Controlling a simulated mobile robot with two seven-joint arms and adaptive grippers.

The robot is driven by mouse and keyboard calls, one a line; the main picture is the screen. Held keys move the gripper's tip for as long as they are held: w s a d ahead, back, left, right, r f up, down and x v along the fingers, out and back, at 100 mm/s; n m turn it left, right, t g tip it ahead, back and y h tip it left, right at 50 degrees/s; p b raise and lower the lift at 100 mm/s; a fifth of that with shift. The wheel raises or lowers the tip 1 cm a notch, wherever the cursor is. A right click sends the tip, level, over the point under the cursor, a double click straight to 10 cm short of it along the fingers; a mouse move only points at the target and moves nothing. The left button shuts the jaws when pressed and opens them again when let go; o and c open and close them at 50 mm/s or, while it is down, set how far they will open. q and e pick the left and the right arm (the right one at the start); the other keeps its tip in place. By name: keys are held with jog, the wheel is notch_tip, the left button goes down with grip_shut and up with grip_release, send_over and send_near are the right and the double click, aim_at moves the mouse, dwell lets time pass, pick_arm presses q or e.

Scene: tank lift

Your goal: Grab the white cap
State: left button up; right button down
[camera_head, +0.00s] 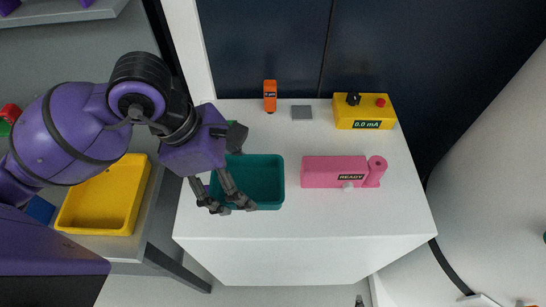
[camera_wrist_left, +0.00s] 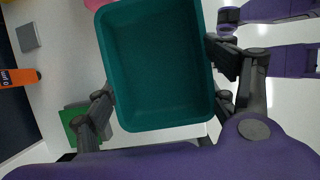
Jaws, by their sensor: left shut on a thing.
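A small white round part (camera_head: 347,186), perhaps the white cap, shows at the front of a pink device (camera_head: 335,168) labelled READY, right of centre on the white table. I cannot tell whether it is attached. My left gripper (camera_head: 232,172) is shut on a teal bin (camera_head: 262,172), with fingers at its back and front sides. In the left wrist view the bin (camera_wrist_left: 158,60) looks empty between the fingers of the gripper (camera_wrist_left: 160,78). I cannot tell whether the bin is lifted. My right gripper is not clearly in view.
A yellow meter (camera_head: 364,112) reading 0.0 mA stands at the back right. An orange device (camera_head: 270,95) and a grey square (camera_head: 302,112) lie at the back. A green thing (camera_wrist_left: 72,118) is partly hidden by my gripper. A yellow bin (camera_head: 107,190) sits left. The front right tabletop is clear.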

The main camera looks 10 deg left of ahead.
aim_at(247, 173)
pick_arm(q)
jog(key=w+f+b, duration=0.2)
jog(key=b, duration=0.1)
jog(key=shift+d+f, duration=0.2)
jog(key=w+b, duration=0.1)
jog(key=b, duration=0.3)
jog(key=shift+w+b, duration=0.25)
jog(key=shift+b, duration=0.1)
jog(key=w+f, duration=0.1)
jog(key=w, duration=0.1)
jog(key=w+f, duration=0.2)
jog(key=w+d+f, duration=0.1)
jog(key=w, duration=0.1)
jog(key=shift+f, duration=0.25)
jog(key=shift+w+d+f, duration=0.1)
jog(key=shift+w+f, duration=0.2)
jog(key=shift+f, duration=0.1)
jog(key=f, duration=0.3)
jog(key=shift+w+f, duration=0.25)
jog(key=shift+f, duration=0.1)
pick_arm(e)
notch_tip(247, 173, down, 8)
jog(key=s, duration=0.1)
jog(key=shift+s+g, duration=0.25)
jog(key=shift+g, duration=0.15)
jog(key=shift+w+d, duration=0.1)
